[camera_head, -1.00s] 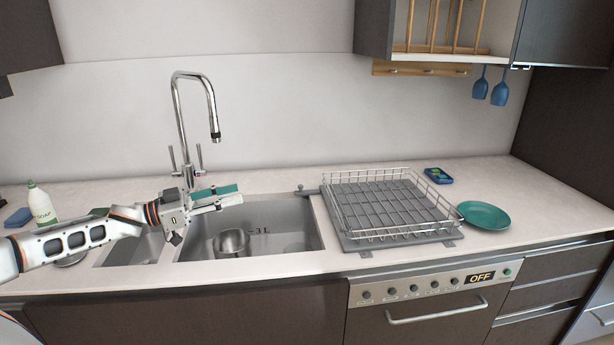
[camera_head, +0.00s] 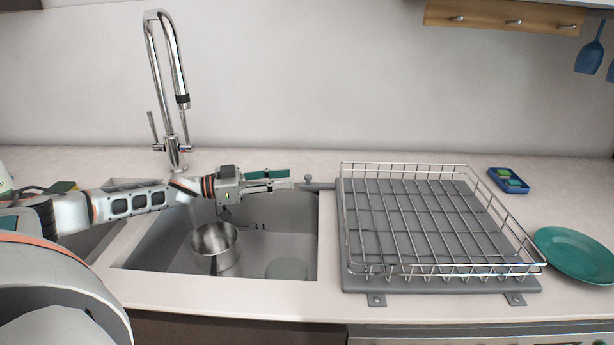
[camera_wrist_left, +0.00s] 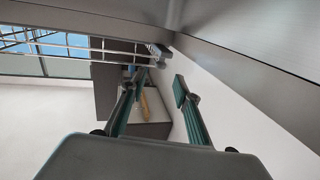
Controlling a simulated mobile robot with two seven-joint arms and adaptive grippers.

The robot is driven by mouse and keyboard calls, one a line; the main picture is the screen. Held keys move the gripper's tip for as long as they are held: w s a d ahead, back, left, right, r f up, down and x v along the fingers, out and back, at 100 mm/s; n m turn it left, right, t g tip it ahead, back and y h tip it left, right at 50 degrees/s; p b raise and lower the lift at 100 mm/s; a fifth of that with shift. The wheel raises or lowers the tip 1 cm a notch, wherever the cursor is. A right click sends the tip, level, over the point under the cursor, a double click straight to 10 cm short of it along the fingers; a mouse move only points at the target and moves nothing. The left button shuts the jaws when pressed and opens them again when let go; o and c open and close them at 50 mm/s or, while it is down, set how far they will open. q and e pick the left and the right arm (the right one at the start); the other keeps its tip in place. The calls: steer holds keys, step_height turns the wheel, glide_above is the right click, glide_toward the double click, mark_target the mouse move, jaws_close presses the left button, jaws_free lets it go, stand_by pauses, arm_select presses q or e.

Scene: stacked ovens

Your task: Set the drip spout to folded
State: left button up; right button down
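The drip spout (camera_head: 318,186) is a short grey piece with a small knob, sticking out from the left edge of the grey drain tray (camera_head: 440,284) over the sink's right rim. My left gripper (camera_head: 291,179) is over the sink, pointing right, with its fingertips just left of the spout's knob. Its teal-padded fingers stand apart and empty in the left wrist view (camera_wrist_left: 160,82). A grey piece that may be the spout (camera_wrist_left: 158,52) shows beyond the fingertips there. Contact cannot be told. My right gripper is not in view.
A wire dish rack (camera_head: 430,215) stands on the tray. A metal pot (camera_head: 214,245) sits in the sink (camera_head: 165,262) below my left arm. The tall faucet (camera_head: 160,80) rises behind it. A teal plate (camera_head: 575,252) and blue sponge tray (camera_head: 509,181) lie right of the rack.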

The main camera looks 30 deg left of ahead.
mark_target(303, 185)
arm_select(q)
steer(key=x, duration=0.6)
steer(key=shift+f, duration=0.1)
jaws_close()
